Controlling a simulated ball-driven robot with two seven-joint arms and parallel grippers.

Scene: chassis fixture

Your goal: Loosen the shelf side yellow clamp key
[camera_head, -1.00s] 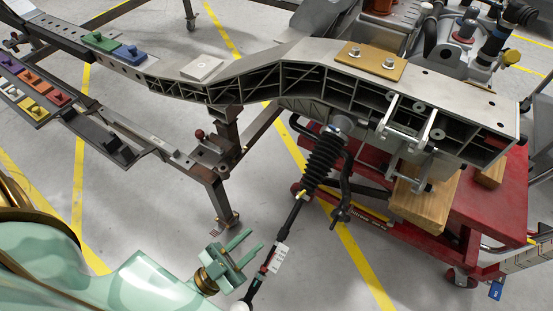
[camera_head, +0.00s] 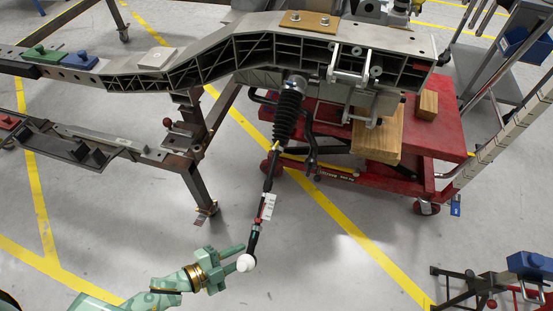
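I cannot make out a yellow clamp key in the view now. A green clamp block (camera_head: 42,56) and a blue clamp block (camera_head: 81,62) sit on the grey rail at the upper left. A red block (camera_head: 8,122) is cut off by the left edge. My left gripper (camera_head: 238,258) is at the lower middle, well below the rail, with its green fingers apart. The white ball end (camera_head: 246,263) of the tie rod (camera_head: 268,205) shows beside its fingertips; I cannot tell whether they touch. My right gripper is not in view.
The long grey chassis beam (camera_head: 235,62) crosses the top, with a brass-coloured plate (camera_head: 309,21) on it. A red lift cart (camera_head: 443,140) with a wooden block (camera_head: 378,142) stands below. A shelf cart with a blue bin (camera_head: 525,44) is at right.

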